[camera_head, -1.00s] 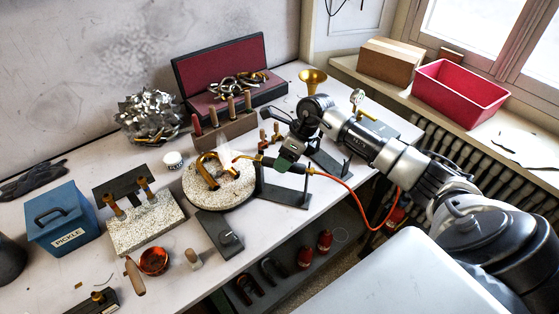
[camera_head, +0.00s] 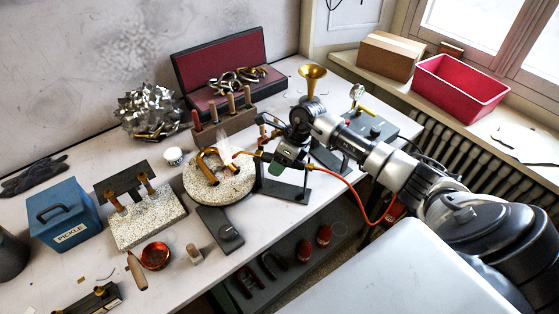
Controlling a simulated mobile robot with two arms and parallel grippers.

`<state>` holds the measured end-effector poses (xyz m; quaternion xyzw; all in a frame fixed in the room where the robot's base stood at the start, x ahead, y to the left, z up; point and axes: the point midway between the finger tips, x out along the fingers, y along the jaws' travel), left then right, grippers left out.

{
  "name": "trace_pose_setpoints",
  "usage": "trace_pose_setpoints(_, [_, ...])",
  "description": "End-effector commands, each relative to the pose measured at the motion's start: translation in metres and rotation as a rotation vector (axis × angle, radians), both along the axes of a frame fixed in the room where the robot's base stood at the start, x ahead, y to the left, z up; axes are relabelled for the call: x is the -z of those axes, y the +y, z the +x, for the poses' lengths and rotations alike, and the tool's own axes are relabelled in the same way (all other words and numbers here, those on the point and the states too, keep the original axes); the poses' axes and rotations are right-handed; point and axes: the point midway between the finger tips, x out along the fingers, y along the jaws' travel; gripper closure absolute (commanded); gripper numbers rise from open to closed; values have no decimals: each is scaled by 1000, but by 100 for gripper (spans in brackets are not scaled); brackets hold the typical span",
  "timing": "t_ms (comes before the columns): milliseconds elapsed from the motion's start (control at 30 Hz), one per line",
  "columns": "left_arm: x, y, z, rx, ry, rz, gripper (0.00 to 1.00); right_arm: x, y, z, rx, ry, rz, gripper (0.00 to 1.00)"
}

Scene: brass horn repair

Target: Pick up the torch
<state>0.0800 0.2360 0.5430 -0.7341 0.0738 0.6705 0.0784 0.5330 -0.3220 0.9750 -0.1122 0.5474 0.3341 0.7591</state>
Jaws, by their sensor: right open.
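The torch (camera_head: 254,154) lies across a dark stand (camera_head: 281,188), its brass tip pointing left toward the round speckled soldering board (camera_head: 219,187). A red hose (camera_head: 350,187) runs from its back end to the right and down. My right gripper (camera_head: 287,158) is open and reaches in from the right, right at the torch handle. The gripper covers part of the handle, and I cannot tell whether the fingers touch it. A curved brass tube (camera_head: 208,164) sits on the round board by the torch tip. My left gripper is not in view.
A rack of wooden-handled tools (camera_head: 224,127) and an open red-lined case (camera_head: 222,85) stand behind. A brass bell (camera_head: 312,77) rises behind my right arm. A gauge unit (camera_head: 369,123) stands to the right. The blue pickle box (camera_head: 64,214) is at left.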

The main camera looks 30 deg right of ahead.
Motion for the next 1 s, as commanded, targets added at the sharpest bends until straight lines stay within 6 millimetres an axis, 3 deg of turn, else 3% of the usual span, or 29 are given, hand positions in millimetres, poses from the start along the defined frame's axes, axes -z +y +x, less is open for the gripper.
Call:
trace_pose_setpoints(433, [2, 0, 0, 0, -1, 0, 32, 1, 0, 0, 0, 0, 0, 40])
trace_pose_setpoints(767, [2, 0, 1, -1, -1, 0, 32, 2, 0, 0, 0, 0, 0, 91])
trace_pose_setpoints(1000, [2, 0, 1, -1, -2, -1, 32, 0, 0, 0, 1, -1, 0, 92])
